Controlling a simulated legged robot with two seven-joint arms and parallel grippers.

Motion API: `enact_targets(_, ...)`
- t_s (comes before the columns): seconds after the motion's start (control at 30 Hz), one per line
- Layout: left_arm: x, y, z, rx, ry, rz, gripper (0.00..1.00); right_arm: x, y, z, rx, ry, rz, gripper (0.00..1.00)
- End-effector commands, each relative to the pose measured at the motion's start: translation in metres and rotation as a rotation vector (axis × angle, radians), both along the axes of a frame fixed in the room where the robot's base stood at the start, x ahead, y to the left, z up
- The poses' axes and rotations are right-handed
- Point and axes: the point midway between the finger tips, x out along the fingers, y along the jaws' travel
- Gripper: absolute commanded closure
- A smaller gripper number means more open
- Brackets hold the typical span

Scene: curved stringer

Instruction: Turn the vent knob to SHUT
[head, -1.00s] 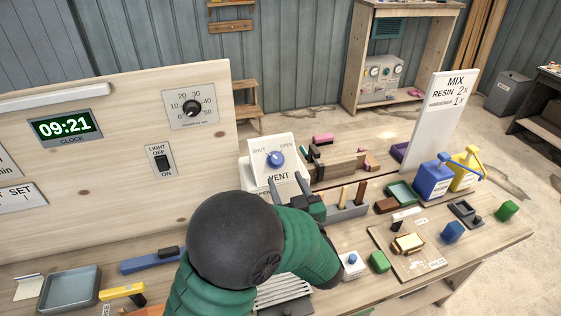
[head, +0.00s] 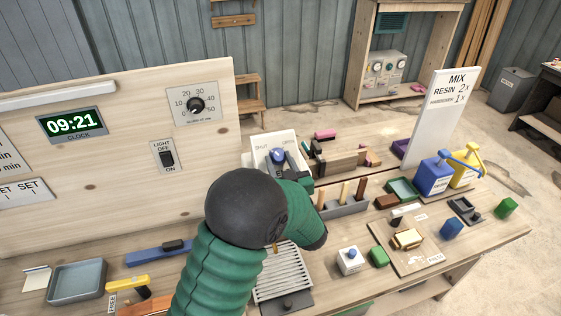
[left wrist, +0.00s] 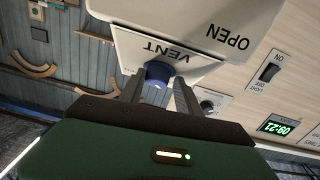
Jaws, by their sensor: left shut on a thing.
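The blue vent knob (head: 277,155) sits on a white vent panel (head: 262,140) marked SHUT on the left and OPEN on the right. My left gripper (head: 284,158) is at the knob, with my dark round wrist and green arm covering the lower panel. In the left wrist view the blue knob (left wrist: 158,72) lies between the two dark fingers (left wrist: 160,88), which are closed on it. The VENT label shows there upside down. Which way the knob's pointer faces is hidden. My right gripper is in neither view.
A wooden board with a light switch (head: 167,157), a dial (head: 196,105) and a clock (head: 72,124) stands left of the vent. A grey rack (head: 345,207) with upright handles is close at the right. A slatted grey tray (head: 284,270) lies in front.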

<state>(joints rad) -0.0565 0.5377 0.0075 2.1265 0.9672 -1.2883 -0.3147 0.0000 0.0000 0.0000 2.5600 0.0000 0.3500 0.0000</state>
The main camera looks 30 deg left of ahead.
Motion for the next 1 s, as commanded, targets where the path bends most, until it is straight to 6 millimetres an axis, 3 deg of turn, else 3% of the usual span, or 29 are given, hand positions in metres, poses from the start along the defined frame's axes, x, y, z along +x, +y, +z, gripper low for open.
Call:
enact_targets(0.1, 0.002, -0.003, 0.001, -0.001, -0.002, -0.009, 1.0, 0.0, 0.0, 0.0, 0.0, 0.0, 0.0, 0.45)
enact_targets(0.33, 0.006, -0.007, -0.001, -0.057, -0.073, 0.076, 1.0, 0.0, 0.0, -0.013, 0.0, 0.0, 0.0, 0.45)
enact_targets(0.67, 0.006, -0.008, 0.002, -0.08, -0.098, 0.108, 1.0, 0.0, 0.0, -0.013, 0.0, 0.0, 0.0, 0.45)
enact_targets(0.7, 0.006, -0.008, 0.002, -0.079, -0.098, 0.108, 0.57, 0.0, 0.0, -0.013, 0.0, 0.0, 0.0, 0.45)
enact_targets(0.8, 0.006, -0.007, 0.002, -0.079, -0.097, 0.109, 0.45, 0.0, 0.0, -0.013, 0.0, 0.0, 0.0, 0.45)
enact_targets(1.0, 0.004, -0.005, 0.001, -0.079, -0.095, 0.113, 0.45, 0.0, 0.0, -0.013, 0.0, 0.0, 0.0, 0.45)
